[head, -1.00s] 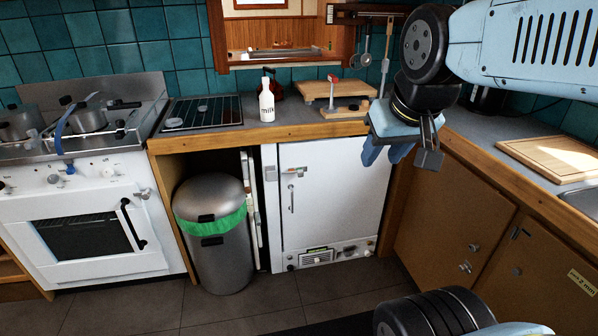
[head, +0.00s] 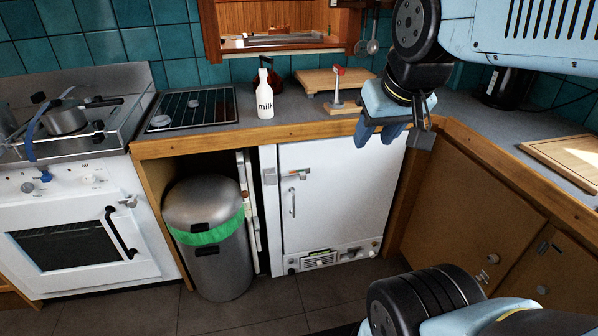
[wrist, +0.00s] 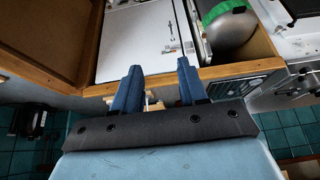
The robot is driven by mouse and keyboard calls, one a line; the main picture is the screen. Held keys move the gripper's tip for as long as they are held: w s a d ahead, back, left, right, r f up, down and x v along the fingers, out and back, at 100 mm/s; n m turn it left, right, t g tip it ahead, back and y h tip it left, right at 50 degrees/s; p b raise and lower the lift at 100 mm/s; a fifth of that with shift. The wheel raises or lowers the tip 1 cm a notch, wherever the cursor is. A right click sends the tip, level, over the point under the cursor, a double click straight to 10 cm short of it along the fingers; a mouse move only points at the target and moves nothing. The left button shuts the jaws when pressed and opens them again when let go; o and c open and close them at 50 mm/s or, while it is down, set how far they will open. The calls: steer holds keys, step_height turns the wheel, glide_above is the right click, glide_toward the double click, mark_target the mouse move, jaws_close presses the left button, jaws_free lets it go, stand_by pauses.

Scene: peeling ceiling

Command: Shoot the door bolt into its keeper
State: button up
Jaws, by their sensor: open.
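The white cabinet door (head: 335,205) stands under the counter and looks shut. A small door bolt (head: 297,174), with red and green marks, lies horizontally near its upper left corner. A grey keeper plate (head: 269,176) sits just left of it on the white frame. Whether the bolt's tip enters the keeper is too small to tell. My gripper (head: 380,136) is open and empty, fingers down, up and right of the bolt and well apart from it. In the wrist view, my gripper (wrist: 159,66) is before the counter edge, with the white door (wrist: 130,45) beyond.
A steel bin (head: 215,240) with a green liner stands left of the door. The wooden counter edge (head: 220,140) runs above it, bearing a milk bottle (head: 264,95) and a board with a red-topped post (head: 338,90). Brown cabinets (head: 470,210) close the right side. Floor in front shows free.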

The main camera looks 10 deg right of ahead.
steer(key=shift+o, duration=0.7)
steer(key=shift+w+a, duration=0.1)
steer(key=shift+o, duration=0.5)
steer(key=shift+w, duration=0.3)
steer(key=w+f+n+t, duration=0.1)
steer(key=w+f+t, duration=0.1)
steer(key=w+f, duration=0.65)
steer(key=w+f+t, duration=0.2)
steer(key=w+f, duration=0.1)
steer(key=w, duration=1.1)
steer(key=w+f+n+t, duration=0.1)
steer(key=w+f+t, duration=0.1)
steer(key=w+f, duration=0.65)
steer(key=w+f+t+y, duration=0.1)
steer(key=w+f+t, duration=0.1)
steer(key=w+f, duration=0.35)
steer(key=t, duration=0.3)
glide_toward(304, 176)
step_height(304, 176, up, 5)
steer(key=s+a, duration=0.1)
steer(key=s+f+m+t, duration=0.1)
steer(key=s+f+m, duration=0.1)
steer(key=s+f, duration=0.3)
steer(key=shift+h, duration=0.5)
steer(key=w, duration=0.5)
steer(key=w+f, duration=0.1)
steer(key=w, duration=0.8)
steer(key=shift+w+d+f, duration=0.1)
steer(key=shift+w+f, duration=0.1)
steer(key=shift+w, duration=0.2)
